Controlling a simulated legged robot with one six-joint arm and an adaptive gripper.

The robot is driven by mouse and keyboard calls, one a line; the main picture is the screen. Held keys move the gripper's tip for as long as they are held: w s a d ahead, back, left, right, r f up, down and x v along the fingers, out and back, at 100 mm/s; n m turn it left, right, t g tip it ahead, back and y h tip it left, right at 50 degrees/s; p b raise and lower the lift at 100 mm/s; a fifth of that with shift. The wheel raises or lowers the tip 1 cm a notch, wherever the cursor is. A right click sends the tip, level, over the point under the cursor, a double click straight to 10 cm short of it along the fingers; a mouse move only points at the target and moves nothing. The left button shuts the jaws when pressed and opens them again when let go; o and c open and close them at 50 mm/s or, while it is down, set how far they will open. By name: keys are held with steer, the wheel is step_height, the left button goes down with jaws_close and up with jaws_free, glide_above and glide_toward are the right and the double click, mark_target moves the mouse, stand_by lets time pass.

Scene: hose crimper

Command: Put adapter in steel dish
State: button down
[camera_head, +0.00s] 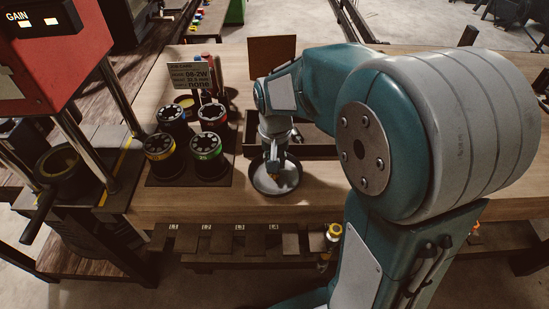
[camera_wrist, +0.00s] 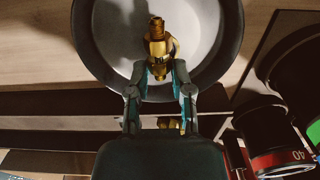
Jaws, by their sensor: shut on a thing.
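The adapter (camera_wrist: 157,45) is a brass-coloured threaded fitting, seen in the wrist view between my fingertips. My gripper (camera_wrist: 160,72) is shut on its near end. The steel dish (camera_wrist: 103,32) is a round grey dish with a raised rim, behind the adapter in the wrist view. In the head view my gripper (camera_head: 275,172) points down over the steel dish (camera_head: 262,187) on the wooden bench. The adapter lies within the dish's outline in both views. I cannot tell whether it touches the dish floor. In the head view the adapter is mostly hidden by my fingers.
Several black die sets with coloured bands (camera_head: 208,147) stand on a dark mat left of the dish. A sign card (camera_head: 190,76) stands behind them. A red crimper (camera_head: 40,60) is at far left. A dark tray (camera_head: 315,150) lies behind the dish. Labelled slots (camera_head: 222,241) line the bench front.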

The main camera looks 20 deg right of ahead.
steer(key=shift+c, duration=2.2)
jaws_free()
steer(key=shift+r, duration=3.55)
steer(key=s+r+n+t, duration=0.1)
steer(key=s+r+t, duration=0.1)
steer(key=s, duration=0.6)
steer(key=s+r+n+t, duration=0.2)
steer(key=s+t, duration=0.1)
steer(key=s, duration=0.4)
steer(key=shift+s+a+r+n+t, duration=0.3)
steer(key=shift+s+r, duration=0.05)
steer(key=shift+s, duration=0.05)
